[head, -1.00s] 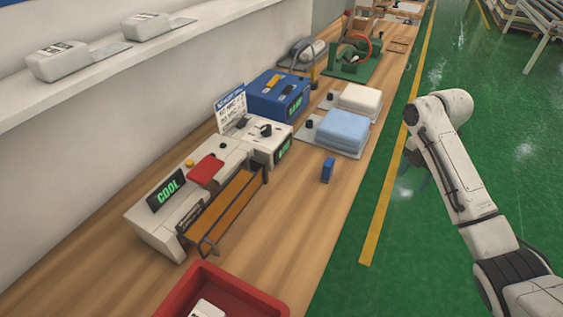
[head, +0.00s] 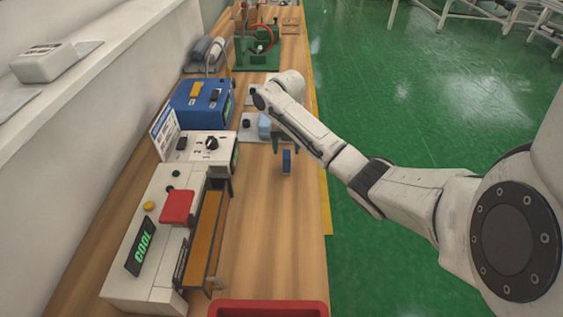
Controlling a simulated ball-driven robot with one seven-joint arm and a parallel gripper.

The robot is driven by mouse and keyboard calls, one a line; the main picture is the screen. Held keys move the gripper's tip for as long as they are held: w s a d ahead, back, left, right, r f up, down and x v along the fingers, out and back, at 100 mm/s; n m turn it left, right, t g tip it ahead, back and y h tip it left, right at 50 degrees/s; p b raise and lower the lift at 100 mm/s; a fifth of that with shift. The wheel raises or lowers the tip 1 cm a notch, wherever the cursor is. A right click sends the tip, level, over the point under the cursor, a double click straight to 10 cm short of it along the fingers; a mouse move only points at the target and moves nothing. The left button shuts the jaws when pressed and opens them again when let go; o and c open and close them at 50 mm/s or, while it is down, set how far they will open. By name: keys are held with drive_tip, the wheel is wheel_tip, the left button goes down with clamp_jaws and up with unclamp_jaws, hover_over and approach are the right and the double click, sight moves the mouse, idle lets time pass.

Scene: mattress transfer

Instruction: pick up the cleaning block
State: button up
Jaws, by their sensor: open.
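The cleaning block appears to be the small blue upright block (head: 286,163) on the wooden bench, near its right edge. My gripper (head: 282,146) is at the end of my arm, just above and beside the block in the picture. The wrist hides most of it, and only a small dark part of it shows. It is open, and the block appears to stand on the bench. I cannot tell whether a finger touches the block.
A white machine (head: 150,245) with an orange-brown rail (head: 205,238), and a blue box (head: 197,103), line the bench's left side. A red bin (head: 268,308) is at the near end. The bench (head: 262,230) before the block is clear.

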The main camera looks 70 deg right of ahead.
sight(287, 154)
drive_tip(key=shift+d+f+p, duration=0.1)
drive_tip(key=shift+f+p, duration=0.5)
drive_tip(key=shift+f, duration=2.5)
drive_tip(key=c, duration=1.1)
